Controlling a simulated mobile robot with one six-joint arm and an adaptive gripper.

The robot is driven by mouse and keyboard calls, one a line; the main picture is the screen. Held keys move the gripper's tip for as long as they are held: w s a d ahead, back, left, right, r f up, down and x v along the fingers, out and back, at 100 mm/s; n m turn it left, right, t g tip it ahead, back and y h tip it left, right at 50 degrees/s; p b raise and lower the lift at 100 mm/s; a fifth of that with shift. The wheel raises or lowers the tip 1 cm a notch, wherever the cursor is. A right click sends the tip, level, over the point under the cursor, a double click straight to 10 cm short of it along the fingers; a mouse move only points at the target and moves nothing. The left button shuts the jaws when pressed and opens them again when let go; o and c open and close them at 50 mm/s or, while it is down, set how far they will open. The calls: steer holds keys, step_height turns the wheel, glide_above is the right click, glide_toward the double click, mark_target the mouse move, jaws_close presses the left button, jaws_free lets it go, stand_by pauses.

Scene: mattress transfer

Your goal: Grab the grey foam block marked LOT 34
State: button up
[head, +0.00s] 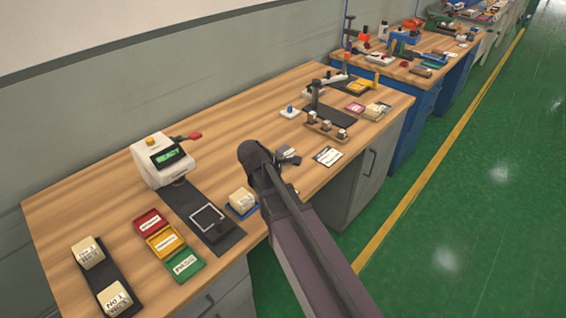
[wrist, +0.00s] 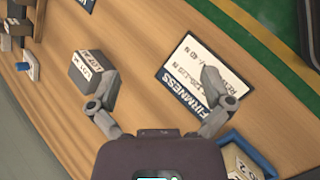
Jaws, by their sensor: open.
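A grey block (wrist: 90,70) with a pale, tilted label sits on the wooden bench in the wrist view. Its lettering is too small and turned to read for certain. My gripper (wrist: 160,80) is open, with its fingers spread and nothing between them but bench and the edge of a card. The block is at the left finger, whose tip overlaps its right side in the picture; I cannot tell whether they touch. In the head view my gripper (head: 288,158) is over the bench's front part, and the arm hides much around it.
A white and blue FIRMNESS card (wrist: 195,75) lies by the right finger. A blue tray (head: 243,212) with a beige block is near the front edge. Bare wood lies behind the gripper.

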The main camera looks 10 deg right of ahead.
mark_target(286, 155)
steer(key=w+a+r+n+t+h+b, duration=0.2)
steer(key=w+a+n+t+h+b, duration=0.2)
steer(key=w+a+n, duration=0.4)
steer(key=a+n, duration=0.1)
steer(key=n, duration=0.1)
steer(key=shift+w+a+n, duration=0.15)
steer(key=shift+w+n, duration=0.15)
steer(key=b+x, duration=0.3)
steer(key=x, duration=0.4)
steer(key=shift+w, duration=0.15)
steer(key=shift+w+d+f, duration=0.15)
steer(key=shift+w+d, duration=0.2)
steer(key=shift+d, duration=0.3)
